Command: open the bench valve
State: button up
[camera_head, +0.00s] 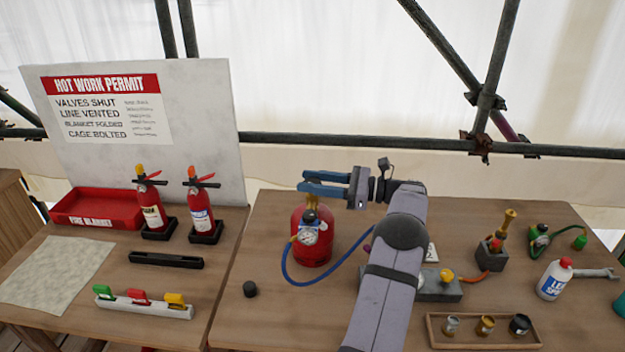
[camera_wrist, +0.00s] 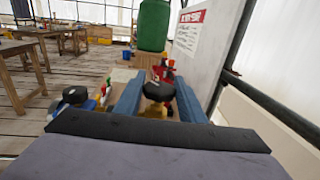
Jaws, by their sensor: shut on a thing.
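A grey block with a yellow knob (camera_head: 446,275) sits on the bench to the right, partly hidden by my arm. I cannot tell which of these is the bench valve.
A blue hose (camera_head: 300,282) loops from the gauge to behind my arm. Two fire extinguishers (camera_head: 200,208) and a red tray (camera_head: 98,219) are on the left bench.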

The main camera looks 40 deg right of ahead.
jog(key=shift+y, duration=0.3)
jog(key=o, duration=1)
jog(key=shift+o, duration=0.2)
jog(key=shift+s, duration=0.1)
jog(key=b+v, duration=0.2)
jog(key=v, duration=0.5)
jog(key=shift+r, duration=0.15)
jog(key=shift+d, duration=0.1)
